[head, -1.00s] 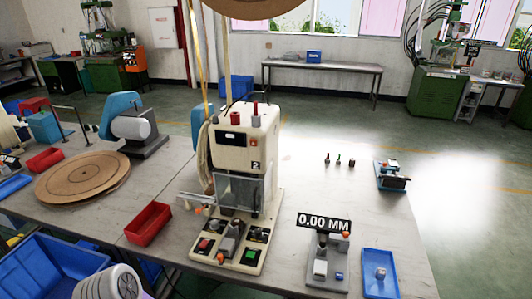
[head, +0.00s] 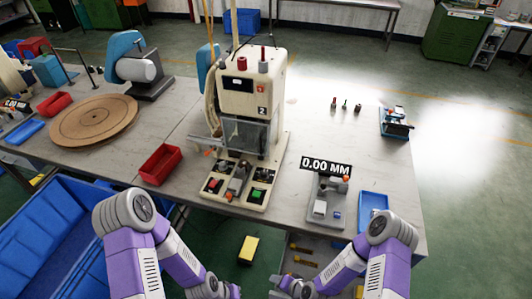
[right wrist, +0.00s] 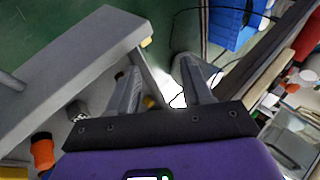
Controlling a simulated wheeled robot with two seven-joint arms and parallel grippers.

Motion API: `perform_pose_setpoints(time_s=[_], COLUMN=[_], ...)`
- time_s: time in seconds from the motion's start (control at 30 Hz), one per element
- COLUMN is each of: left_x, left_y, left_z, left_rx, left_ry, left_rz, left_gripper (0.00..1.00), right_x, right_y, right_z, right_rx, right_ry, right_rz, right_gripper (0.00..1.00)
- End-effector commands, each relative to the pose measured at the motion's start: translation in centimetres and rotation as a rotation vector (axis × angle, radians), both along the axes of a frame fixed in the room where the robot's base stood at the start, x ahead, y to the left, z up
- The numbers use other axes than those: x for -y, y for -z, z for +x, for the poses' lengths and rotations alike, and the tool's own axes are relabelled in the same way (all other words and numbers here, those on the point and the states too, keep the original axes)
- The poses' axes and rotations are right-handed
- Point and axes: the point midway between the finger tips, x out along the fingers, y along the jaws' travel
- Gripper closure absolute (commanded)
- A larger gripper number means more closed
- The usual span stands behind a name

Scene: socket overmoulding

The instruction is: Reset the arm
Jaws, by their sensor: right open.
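My right arm comes in at the lower right of the head view, bent at the elbow, with the forearm pointing left. Its gripper (head: 276,284) is low, in front of the table's front edge. In the right wrist view the two grey fingers of this gripper (right wrist: 160,88) stand apart with nothing held between them. My left arm comes in at the lower left, also bent. Its wrist reaches the bottom edge and its fingers do not show.
The press machine (head: 247,110) stands mid-table. A gauge (head: 325,200) reading 0.00 MM and a blue tray (head: 373,203) are on the right, the tray partly behind my right arm. A red bin (head: 160,165) is left of the press. A large blue crate (head: 50,235) is lower left.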

Motion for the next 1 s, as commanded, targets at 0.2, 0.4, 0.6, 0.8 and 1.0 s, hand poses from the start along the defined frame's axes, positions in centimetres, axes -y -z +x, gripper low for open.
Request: perform_pose_setpoints(time_s=[0.2, 0.4, 0.6, 0.8, 1.0], left_x=[0.0, 0.0, 0.0, 0.0, 0.0], left_y=[1.2, 5.0, 6.3, 6.2, 6.2], left_z=[0.1, 0.0, 0.0, 0.0, 0.0], left_rx=[0.002, -0.001, 0.000, 0.000, 0.000], left_ry=[0.000, -0.001, 0.000, 0.000, 0.000], left_rz=[0.000, 0.000, 0.000, 0.000, 0.000], left_gripper=[1.00, 1.00, 1.00, 1.00, 1.00], right_x=[1.9, 3.7, 4.3, 4.4, 4.4], right_y=[-0.4, 0.2, -0.1, -0.3, -0.3], right_z=[-2.3, -6.1, -8.1, -8.4, -8.3], right_rx=[-0.029, -0.206, -0.294, -0.306, -0.306], right_ry=[-0.352, -0.322, -0.290, -0.283, -0.283], right_rz=[-0.171, -0.187, -0.188, -0.188, -0.187], right_gripper=[0.51, 0.51, 0.51, 0.51, 0.57])
